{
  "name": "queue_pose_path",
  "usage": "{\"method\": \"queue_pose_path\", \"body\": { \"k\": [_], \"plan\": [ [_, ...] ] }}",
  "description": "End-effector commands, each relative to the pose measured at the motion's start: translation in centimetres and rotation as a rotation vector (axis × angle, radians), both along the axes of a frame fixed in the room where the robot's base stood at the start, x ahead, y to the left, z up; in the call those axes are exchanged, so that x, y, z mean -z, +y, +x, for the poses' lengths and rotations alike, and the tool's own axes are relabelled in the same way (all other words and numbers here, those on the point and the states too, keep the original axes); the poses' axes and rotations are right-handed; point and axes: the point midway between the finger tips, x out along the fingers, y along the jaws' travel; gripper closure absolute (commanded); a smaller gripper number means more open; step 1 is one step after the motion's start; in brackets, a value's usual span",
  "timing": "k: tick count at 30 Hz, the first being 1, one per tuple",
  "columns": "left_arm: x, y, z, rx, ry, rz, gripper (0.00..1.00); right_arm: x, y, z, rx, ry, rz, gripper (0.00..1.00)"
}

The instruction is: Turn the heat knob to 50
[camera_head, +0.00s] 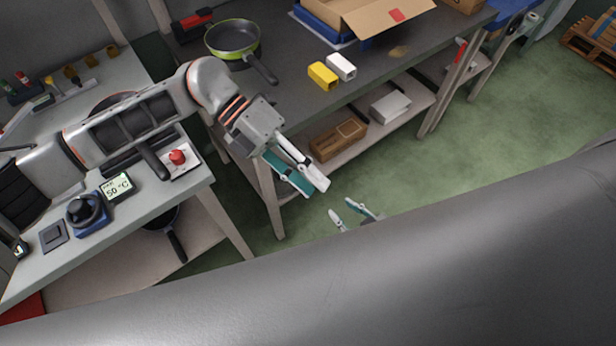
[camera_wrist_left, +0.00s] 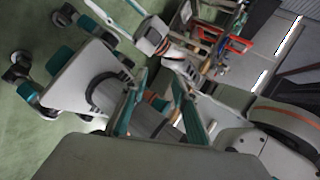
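The heat knob (camera_head: 82,209) is a dark round knob on a blue base on the left table. Beside it a small display (camera_head: 116,187) reads 50 °C. My left gripper (camera_head: 317,187) is well to the right of the knob, past the table edge. Its white and teal fingers are apart and empty, and also show in the left wrist view (camera_wrist_left: 159,82). My right gripper (camera_head: 350,212) shows only its fingertips above my grey arm; they are apart with nothing between them. The knob is not clearly visible in the wrist view.
A red button (camera_head: 178,157) on a white plate and a flat grey square (camera_head: 53,236) share the left table. The back table holds a green-rimmed pan (camera_head: 232,37), a yellow block (camera_head: 323,76), a white block (camera_head: 341,66) and an open cardboard box.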

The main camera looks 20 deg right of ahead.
Motion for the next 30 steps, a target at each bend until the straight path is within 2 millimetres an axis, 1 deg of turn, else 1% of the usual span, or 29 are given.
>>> {"method": "queue_pose_path", "body": {
  "k": [9,11,13,14,17,18,20,21,23,24,27,30],
  "plan": [
    [0.1,0.2,0.1,0.0,-0.006,0.002,0.62,0.0,0.0,0.0,0.0,-0.001,0.001,0.7],
    [0.2,0.9,0.5,-0.001,-0.03,0.007,0.62,0.1,0.1,0.0,0.001,-0.001,0.002,0.7],
    [0.7,2.7,1.5,-0.004,-0.089,0.02,0.62,0.2,0.1,0.0,0.0,0.001,0.002,0.7],
    [0.9,3.9,2.2,-0.007,-0.125,0.029,0.62,0.3,0.1,0.0,0.0,0.001,0.002,0.7],
    [1.5,8.6,4.8,-0.017,-0.293,0.07,0.62,0.8,0.1,-0.1,0.0,0.002,0.002,0.7],
    [1.6,10.8,6.1,-0.024,-0.373,0.092,0.62,0.9,0.1,-0.1,0.001,0.003,0.001,0.7],
    [1.4,14.1,7.9,-0.032,-0.494,0.129,0.62,1.2,0.1,-0.2,0.0,0.005,0.002,0.7],
    [1.2,16.3,9.2,-0.041,-0.574,0.155,0.62,1.4,0.1,-0.2,0.0,0.005,0.002,0.7],
    [0.6,19.3,10.8,-0.051,-0.687,0.194,0.62,1.6,0.1,-0.2,0.001,0.007,0.002,0.7],
    [0.1,21.2,11.8,-0.06,-0.758,0.22,0.62,1.8,0.1,-0.3,0.0,0.007,0.002,0.7],
    [-1.3,24.9,13.6,-0.075,-0.903,0.277,0.62,2.0,0.1,-0.3,0.0,0.009,0.001,0.7],
    [-2.5,27.3,14.7,-0.084,-0.999,0.316,0.62,2.2,0.1,-0.4,0.001,0.01,0.002,0.7]
  ]
}}
